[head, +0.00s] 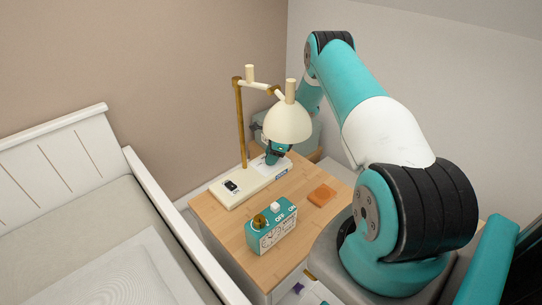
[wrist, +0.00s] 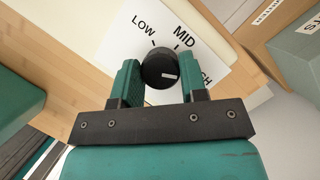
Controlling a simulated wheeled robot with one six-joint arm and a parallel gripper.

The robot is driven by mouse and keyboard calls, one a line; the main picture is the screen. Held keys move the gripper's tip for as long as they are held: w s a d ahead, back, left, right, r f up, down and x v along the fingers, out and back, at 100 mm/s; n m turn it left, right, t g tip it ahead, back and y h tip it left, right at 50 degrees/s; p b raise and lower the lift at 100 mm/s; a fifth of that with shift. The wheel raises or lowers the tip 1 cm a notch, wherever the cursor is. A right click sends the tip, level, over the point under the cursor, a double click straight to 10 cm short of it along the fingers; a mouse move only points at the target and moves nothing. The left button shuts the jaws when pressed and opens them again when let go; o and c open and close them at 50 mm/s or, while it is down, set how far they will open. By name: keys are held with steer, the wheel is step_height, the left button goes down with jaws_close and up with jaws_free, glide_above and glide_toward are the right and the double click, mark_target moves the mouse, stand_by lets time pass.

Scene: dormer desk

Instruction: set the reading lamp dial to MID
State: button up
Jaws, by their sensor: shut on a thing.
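The reading lamp dial (wrist: 158,72) is a black round knob on a white plate (wrist: 205,22) in the wrist view. The plate reads LOW, MID and a third label partly hidden by my right finger. In the head view my gripper (head: 274,154) is low behind the cream lamp shade (head: 289,122), and the dial is hidden there.
The lamp's brass post (head: 241,125) and cream base (head: 240,192) stand left of my gripper. A teal clock-like box (head: 271,236) and an orange square (head: 322,195) are on the wooden desk (head: 225,226). A grey-green box (head: 303,136) stands behind. The bed (head: 75,220) is left.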

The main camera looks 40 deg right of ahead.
steer(key=shift+n+b, duration=0.3)
steer(key=shift+b, duration=0.05)
steer(key=n+g+b, duration=0.1)
steer(key=n+b, duration=0.1)
steer(key=n, duration=0.1)
steer(key=shift+w+f+y+b, duration=0.1)
steer(key=shift+f+y+b, duration=0.05)
steer(key=shift+y+b, duration=0.2)
steer(key=n+g+b, duration=0.2)
steer(key=n, duration=0.3)
steer(key=shift+y, duration=0.25)
steer(key=shift+r, duration=0.2)
steer(key=o, duration=0.9)
steer(key=shift+p+v, duration=2.5)
steer(key=shift+v, duration=6.2)
